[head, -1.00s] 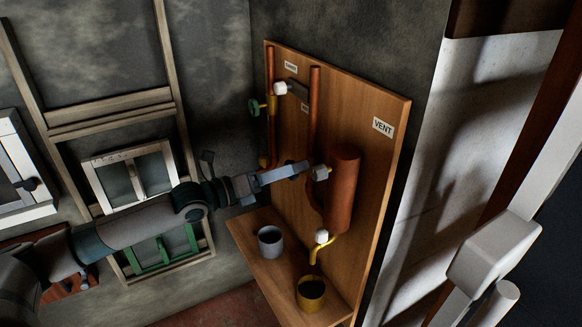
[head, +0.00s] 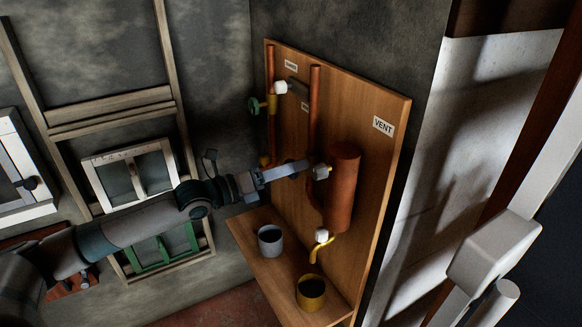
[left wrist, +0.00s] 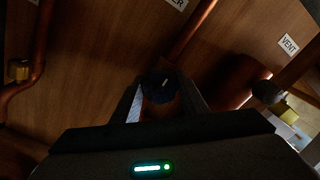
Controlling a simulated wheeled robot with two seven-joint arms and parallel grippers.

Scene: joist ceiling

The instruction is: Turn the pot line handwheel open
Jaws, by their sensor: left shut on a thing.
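My left gripper (head: 297,169) reaches in from the left to the middle of the wooden board. It is shut on a small dark blue handwheel, which sits between its fingers in the left wrist view (left wrist: 158,88). In the head view the fingers mostly hide this wheel. Right beside it is a pale valve body (head: 321,171) next to the copper cylinder (head: 342,190). A green handwheel (head: 254,104) on a brass stem stands at the upper left of the board, apart from the gripper. My right gripper is not in view.
The wooden board (head: 385,95) carries copper pipes (head: 313,100) and a VENT label (head: 383,126). A grey pot (head: 270,236) and a brass pot (head: 311,287) stand on its shelf (head: 262,268), below a yellow spout (head: 318,249). Framed windows (head: 130,176) are at left.

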